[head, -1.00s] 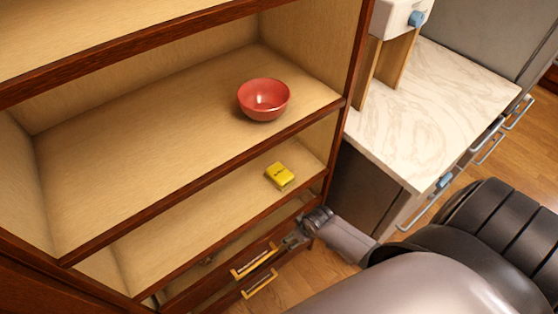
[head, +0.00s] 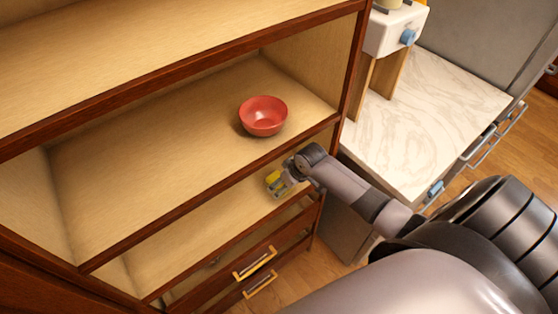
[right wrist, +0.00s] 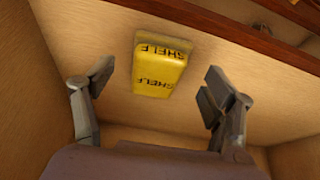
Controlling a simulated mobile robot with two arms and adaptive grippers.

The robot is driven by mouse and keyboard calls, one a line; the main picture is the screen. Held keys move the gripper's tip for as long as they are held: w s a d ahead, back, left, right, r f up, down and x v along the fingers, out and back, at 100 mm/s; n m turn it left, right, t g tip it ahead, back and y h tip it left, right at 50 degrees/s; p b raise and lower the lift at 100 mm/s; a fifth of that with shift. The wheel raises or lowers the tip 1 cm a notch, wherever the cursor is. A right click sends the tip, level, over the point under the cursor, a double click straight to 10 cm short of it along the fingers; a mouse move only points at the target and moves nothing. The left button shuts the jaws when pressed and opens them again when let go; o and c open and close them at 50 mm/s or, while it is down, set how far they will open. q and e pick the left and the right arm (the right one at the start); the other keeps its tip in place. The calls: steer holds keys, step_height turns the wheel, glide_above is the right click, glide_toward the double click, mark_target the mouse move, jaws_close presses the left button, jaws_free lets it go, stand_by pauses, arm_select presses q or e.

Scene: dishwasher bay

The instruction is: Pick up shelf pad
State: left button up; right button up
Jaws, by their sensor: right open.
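The shelf pad is a small yellow block with dark "SHELF" lettering. It lies on the lower shelf (head: 190,228) of the wooden cabinet, and in the head view the pad (head: 272,179) is partly hidden by my right gripper (head: 281,186). In the right wrist view the pad (right wrist: 160,66) lies ahead of my right gripper (right wrist: 160,88), between the lines of its two spread fingers. The fingers are open, with a clear gap on each side of the pad and nothing held. My left gripper is not in view.
A red bowl (head: 263,116) stands on the shelf above, whose front edge (head: 215,190) runs close over my right gripper. Drawers with yellow handles (head: 255,262) are below. A marble-topped counter (head: 430,105) stands to the right. The lower shelf is clear left of the pad.

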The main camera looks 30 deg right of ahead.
steer(key=shift+x, duration=1.4)
steer(key=c, duration=1.3)
